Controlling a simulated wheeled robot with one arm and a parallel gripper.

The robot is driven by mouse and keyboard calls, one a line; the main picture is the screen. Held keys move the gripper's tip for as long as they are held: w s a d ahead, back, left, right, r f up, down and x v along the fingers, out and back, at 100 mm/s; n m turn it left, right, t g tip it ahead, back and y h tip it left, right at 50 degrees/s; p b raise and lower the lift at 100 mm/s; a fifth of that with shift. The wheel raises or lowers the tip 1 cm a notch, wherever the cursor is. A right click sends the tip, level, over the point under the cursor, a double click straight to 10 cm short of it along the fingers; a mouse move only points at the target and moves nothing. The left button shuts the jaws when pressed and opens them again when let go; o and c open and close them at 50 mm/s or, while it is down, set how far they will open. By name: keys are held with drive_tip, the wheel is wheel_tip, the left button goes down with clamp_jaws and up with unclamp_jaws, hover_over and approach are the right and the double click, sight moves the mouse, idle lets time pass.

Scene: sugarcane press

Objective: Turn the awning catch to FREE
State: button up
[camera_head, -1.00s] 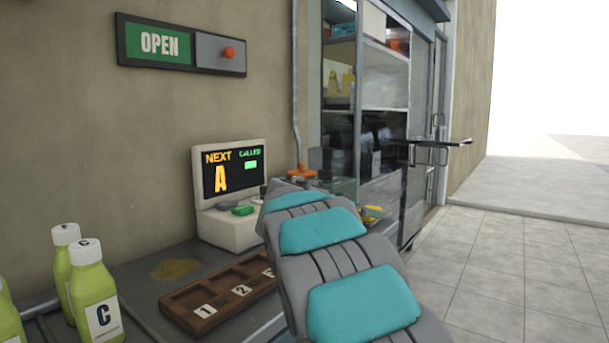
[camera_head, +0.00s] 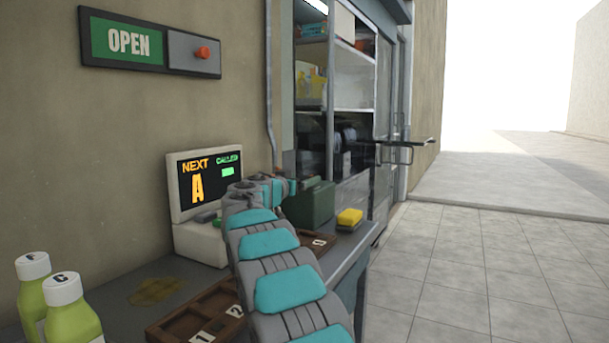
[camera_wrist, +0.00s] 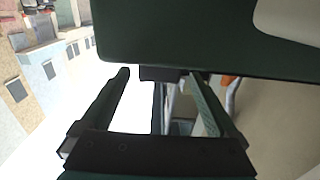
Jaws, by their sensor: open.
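I cannot make out an awning catch or a FREE mark for certain. In the wrist view a small orange part (camera_wrist: 228,80) shows beside a pale grey pipe, partly hidden by a finger; I cannot tell if it is the catch. My gripper (camera_wrist: 160,85) is open, with its two dark fingers apart and nothing clearly held. A large dark green surface fills the top of that view, just beyond the fingertips. In the head view my gripper (camera_head: 288,187) is over the counter, beside the dark green box (camera_head: 316,204), and my arm hides the lower pipe.
The counter holds a NEXT/CALLED display (camera_head: 205,184), a numbered wooden tray (camera_head: 165,329), a yellow sponge (camera_head: 349,217) and green bottles (camera_head: 70,318). An OPEN sign (camera_head: 128,42) hangs on the wall. A glass-fronted cabinet (camera_head: 352,80) stands behind. Paved floor at right is clear.

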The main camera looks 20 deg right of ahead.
drive_tip(key=shift+x, duration=1.05)
drive_tip(key=shift+c, duration=0.2)
drive_tip(key=c, duration=1.3)
drive_tip(key=shift+f, duration=0.1)
drive_tip(key=shift+c, duration=0.2)
